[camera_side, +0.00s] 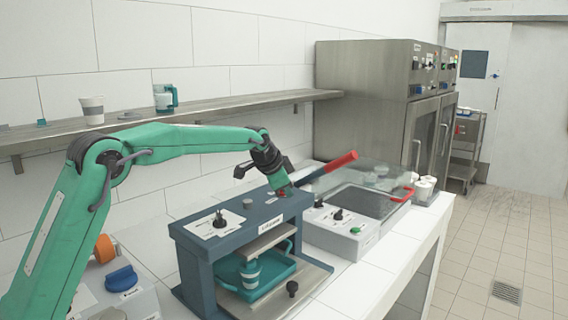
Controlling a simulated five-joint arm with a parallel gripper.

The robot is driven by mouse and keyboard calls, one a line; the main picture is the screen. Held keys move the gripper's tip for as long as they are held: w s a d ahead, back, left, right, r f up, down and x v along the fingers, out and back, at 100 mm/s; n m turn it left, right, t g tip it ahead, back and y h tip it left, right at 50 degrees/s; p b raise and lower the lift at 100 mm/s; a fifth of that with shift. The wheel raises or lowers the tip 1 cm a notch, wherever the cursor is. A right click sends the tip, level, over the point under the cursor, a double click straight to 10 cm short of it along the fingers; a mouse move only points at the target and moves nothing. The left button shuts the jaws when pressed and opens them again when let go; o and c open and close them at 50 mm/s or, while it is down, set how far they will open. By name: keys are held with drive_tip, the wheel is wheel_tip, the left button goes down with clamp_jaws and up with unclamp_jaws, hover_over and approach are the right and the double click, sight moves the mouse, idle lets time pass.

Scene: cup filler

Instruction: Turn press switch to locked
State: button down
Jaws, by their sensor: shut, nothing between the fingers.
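The blue-grey press (245,228) stands on the white counter in the middle of the picture. A black rotary switch (219,220) sits on a white label plate on the left part of its top; the lettering is too small to read, so I cannot tell its setting. My gripper (283,190) is shut and empty, pointing down over the right end of the press top. It is to the right of the switch and apart from it. I cannot tell whether its tip touches the press.
A teal tray with a cup (250,271) is inside the press. A dark lever with a red handle (340,162) rises behind my gripper. A grey machine (338,226) with a black knob and clear lid stands right. Orange and blue knobs (121,278) are at lower left.

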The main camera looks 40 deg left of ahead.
drive_tip(key=shift+w+a+f, duration=0.35)
drive_tip(key=shift+w, duration=0.2)
drive_tip(key=shift+w+a+f, duration=0.35)
drive_tip(key=shift+w, duration=0.15)
drive_tip(key=shift+w+a, duration=0.8)
drive_tip(key=shift+a, duration=0.1)
drive_tip(key=shift+w+a, duration=0.25)
drive_tip(key=shift+w, duration=0.15)
drive_tip(key=shift+w+d, duration=0.1)
drive_tip(key=shift+w, duration=0.6)
